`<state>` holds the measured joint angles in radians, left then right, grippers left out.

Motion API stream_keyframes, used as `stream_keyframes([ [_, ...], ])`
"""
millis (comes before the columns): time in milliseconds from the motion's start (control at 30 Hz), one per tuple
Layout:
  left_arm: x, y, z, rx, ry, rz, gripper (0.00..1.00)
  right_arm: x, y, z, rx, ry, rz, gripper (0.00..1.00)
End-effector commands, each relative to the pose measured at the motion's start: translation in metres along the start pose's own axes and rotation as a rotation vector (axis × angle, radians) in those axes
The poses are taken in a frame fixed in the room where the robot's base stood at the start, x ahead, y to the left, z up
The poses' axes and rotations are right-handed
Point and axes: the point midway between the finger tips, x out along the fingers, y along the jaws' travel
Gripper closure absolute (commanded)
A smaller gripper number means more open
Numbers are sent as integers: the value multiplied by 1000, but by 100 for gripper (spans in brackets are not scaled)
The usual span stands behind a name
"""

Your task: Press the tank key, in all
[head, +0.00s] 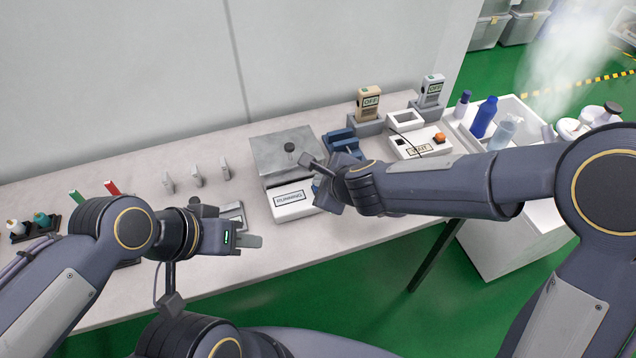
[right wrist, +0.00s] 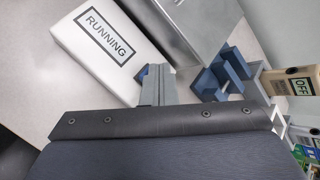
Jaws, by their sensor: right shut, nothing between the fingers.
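No key can be made out clearly. My left gripper (head: 258,241) hangs near the table's front edge, left of the panel; its jaw opening is unclear.
A blue cradle (head: 343,140) stands right of the tank. Beyond it are a tan tester (head: 368,102) and a grey tester (head: 432,90), both reading "OFF", and a white box with an orange button (head: 440,137). A bottle bin (head: 530,112) stands far right.

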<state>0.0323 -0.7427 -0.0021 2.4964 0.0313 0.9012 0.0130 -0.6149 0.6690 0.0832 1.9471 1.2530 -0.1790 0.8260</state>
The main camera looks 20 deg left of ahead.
Motion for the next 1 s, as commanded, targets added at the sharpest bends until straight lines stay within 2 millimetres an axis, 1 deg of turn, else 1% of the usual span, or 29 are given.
stream_keyframes([
  [333, -16, 7, -8, 0, 0, 0, 64, -13, -9, 8, 0, 1, 1, 100],
  [767, -17, 8, -9, 0, 0, 0, 64, -14, -10, 10, 0, 1, 0, 100],
  [867, -23, 11, -12, 0, 0, 0, 64, -19, -14, 14, 0, 0, 0, 100],
  [1000, -36, 16, -18, 0, 0, 0, 64, -29, -22, 21, 0, 1, 0, 100],
])
